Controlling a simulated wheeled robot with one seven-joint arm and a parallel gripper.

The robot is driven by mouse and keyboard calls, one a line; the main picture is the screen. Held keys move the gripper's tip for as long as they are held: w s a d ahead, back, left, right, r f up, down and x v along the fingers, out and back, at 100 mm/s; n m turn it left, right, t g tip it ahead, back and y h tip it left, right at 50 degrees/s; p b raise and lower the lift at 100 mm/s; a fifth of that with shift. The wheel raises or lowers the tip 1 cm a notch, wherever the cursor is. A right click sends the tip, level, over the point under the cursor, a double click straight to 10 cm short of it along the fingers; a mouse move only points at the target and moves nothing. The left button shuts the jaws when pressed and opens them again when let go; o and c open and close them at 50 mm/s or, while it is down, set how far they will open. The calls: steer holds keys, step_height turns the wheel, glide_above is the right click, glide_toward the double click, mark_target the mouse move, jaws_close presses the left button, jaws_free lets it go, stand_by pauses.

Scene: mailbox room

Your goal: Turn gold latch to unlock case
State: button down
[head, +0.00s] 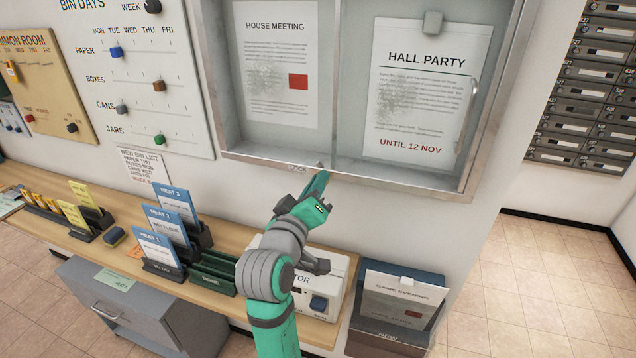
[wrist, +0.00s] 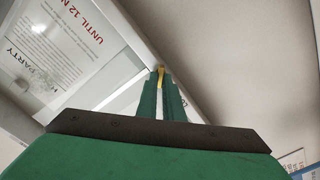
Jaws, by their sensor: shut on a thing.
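The wall case (head: 440,183) is a silver-framed notice case with two glass panes, and it looks closed. My gripper (head: 322,176) is at the middle of its bottom frame edge. In the wrist view, my gripper's two green fingers (wrist: 160,92) are shut on the small gold latch (wrist: 161,74) at the frame's lower edge. Only a thin gold strip of the latch shows between the fingertips. In the head view the latch is hidden by the gripper. I cannot tell how far the latch is turned.
Inside the case hang a House Meeting notice (head: 275,60) and a Hall Party notice (head: 418,85). Below is a wooden counter (head: 222,232) with card holders and a white box (head: 340,270). A dark leaflet box (head: 390,325) stands at right. Floor on the right is clear.

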steer(key=n, duration=0.9)
steer(key=shift+a+f, duration=0.15)
steer(key=shift+f, duration=0.05)
stand_by(0.3)
steer(key=c, duration=1.9)
jaws_free()
steer(key=v, duration=1)
steer(key=shift+s, duration=0.35)
